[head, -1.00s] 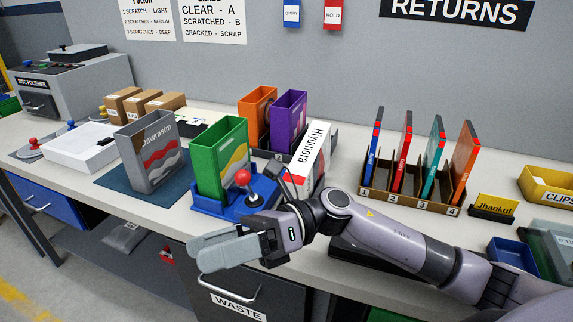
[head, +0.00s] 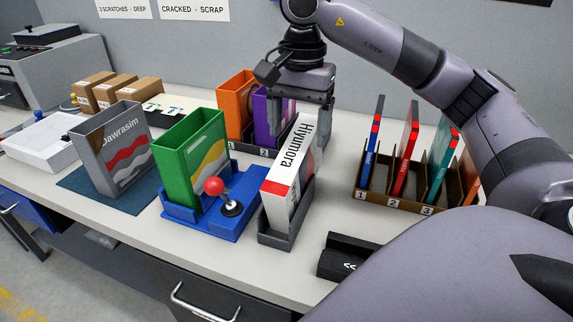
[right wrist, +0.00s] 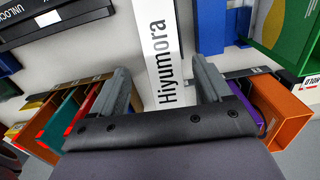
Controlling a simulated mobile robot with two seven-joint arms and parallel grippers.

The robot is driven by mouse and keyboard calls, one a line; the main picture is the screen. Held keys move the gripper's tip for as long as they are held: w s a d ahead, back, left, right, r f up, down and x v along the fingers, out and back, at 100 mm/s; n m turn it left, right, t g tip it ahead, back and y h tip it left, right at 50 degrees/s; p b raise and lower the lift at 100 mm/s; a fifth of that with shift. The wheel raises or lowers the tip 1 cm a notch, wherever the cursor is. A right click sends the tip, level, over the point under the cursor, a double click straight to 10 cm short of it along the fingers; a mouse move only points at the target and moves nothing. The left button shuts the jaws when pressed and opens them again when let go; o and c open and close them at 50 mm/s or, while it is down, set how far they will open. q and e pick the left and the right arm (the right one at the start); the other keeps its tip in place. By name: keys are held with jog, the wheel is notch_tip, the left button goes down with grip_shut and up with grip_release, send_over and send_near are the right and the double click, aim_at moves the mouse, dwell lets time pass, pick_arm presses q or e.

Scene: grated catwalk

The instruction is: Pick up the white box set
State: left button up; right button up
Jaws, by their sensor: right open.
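The white box set (head: 287,180), with "Hiyumora" on its spine and a red band, stands upright in a dark grey holder (head: 279,238) at the middle of the bench. My right gripper (head: 302,125) is open and points down just behind and above the box's top end. In the right wrist view, the white box set (right wrist: 160,50) lies between the two open fingers (right wrist: 160,78), one on each side. I cannot tell whether either finger touches it. The box's lower part is hidden by its holder. My left gripper is not in view.
A green box (head: 191,150) and a red-knobbed joystick (head: 214,187) on a blue base stand left of the holder. Orange (head: 232,107) and purple (head: 262,110) boxes stand behind, close to my gripper. A slotted rack (head: 390,202) with thin cases is at right.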

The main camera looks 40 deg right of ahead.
aim_at(297, 142)
jog(key=shift+w+d+r, duration=0.1)
jog(key=shift+d+r, duration=0.05)
jog(key=shift+d, duration=0.3)
jog(key=f, duration=0.7)
jog(key=shift+w+p, duration=0.25)
jog(key=shift+p, duration=0.05)
jog(key=c, duration=1.3)
jog(key=shift+c, duration=0.2)
jog(key=shift+r, duration=0.15)
jog(key=r, duration=0.7)
jog(key=shift+w+a+r, duration=0.1)
jog(key=shift+a+r, duration=0.1)
jog(key=shift+r, duration=0.15)
notch_tip(297, 142, up, 12)
jog(key=p, duration=0.6)
